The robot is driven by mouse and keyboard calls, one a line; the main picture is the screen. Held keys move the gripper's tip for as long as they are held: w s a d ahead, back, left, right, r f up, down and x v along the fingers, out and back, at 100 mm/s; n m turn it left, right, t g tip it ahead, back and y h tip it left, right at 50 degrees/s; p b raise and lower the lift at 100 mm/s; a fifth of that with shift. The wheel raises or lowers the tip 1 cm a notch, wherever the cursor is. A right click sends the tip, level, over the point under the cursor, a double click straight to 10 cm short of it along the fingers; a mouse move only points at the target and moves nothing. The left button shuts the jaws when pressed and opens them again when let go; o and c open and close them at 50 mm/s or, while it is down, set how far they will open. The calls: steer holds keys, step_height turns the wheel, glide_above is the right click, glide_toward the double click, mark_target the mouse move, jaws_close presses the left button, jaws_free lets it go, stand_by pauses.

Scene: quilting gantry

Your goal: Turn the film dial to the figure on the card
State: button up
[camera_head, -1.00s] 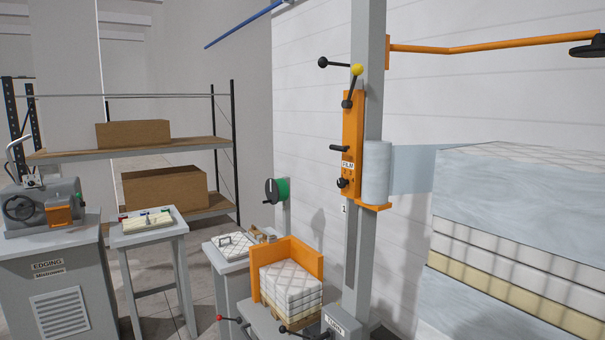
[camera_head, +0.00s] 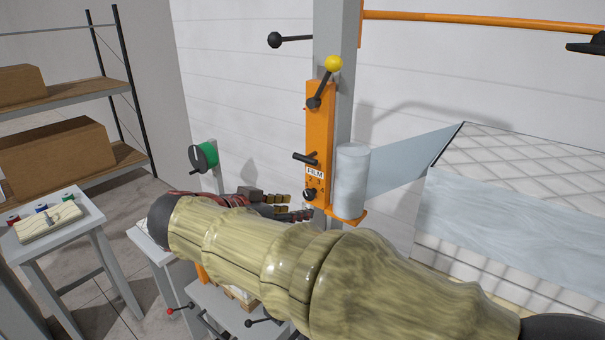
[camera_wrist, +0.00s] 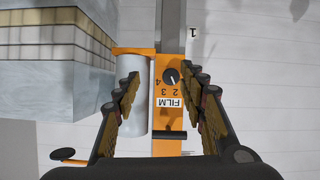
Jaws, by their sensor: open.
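The film dial (camera_head: 309,194) is a small black knob low on the orange upright panel (camera_head: 319,130), under the FILM label. In the wrist view the dial (camera_wrist: 171,76) appears upside down, with figures 2, 3 and 4 around it. Its pale mark seems to lean towards the 2, but is too small to be sure. A small card (camera_wrist: 193,33) reading 1 shows beside the post in the wrist view. My gripper (camera_head: 293,206) is open near the dial. In the wrist view its fingers (camera_wrist: 168,80) stand either side of the panel, with the dial between them, apparently untouched.
A film roll (camera_head: 351,180) stands close beside the panel, its film reaching the wrapped mattress stack (camera_head: 500,215). A black handle (camera_head: 305,158) and a yellow-knobbed lever (camera_head: 325,80) stick out above the dial. A green-and-black switch (camera_head: 204,157) is on the left.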

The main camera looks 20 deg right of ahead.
mark_target(307, 196)
steer(key=shift+m, duration=0.4)
steer(key=w+d, duration=0.2)
steer(key=w+d+f+p, duration=0.1)
steer(key=w+d, duration=0.1)
steer(key=w, duration=0.1)
steer(key=shift+w+d, duration=0.1)
steer(key=shift+w, duration=0.15)
steer(key=shift+t+h, duration=0.3)
steer(key=shift+c, duration=0.5)
jaws_close()
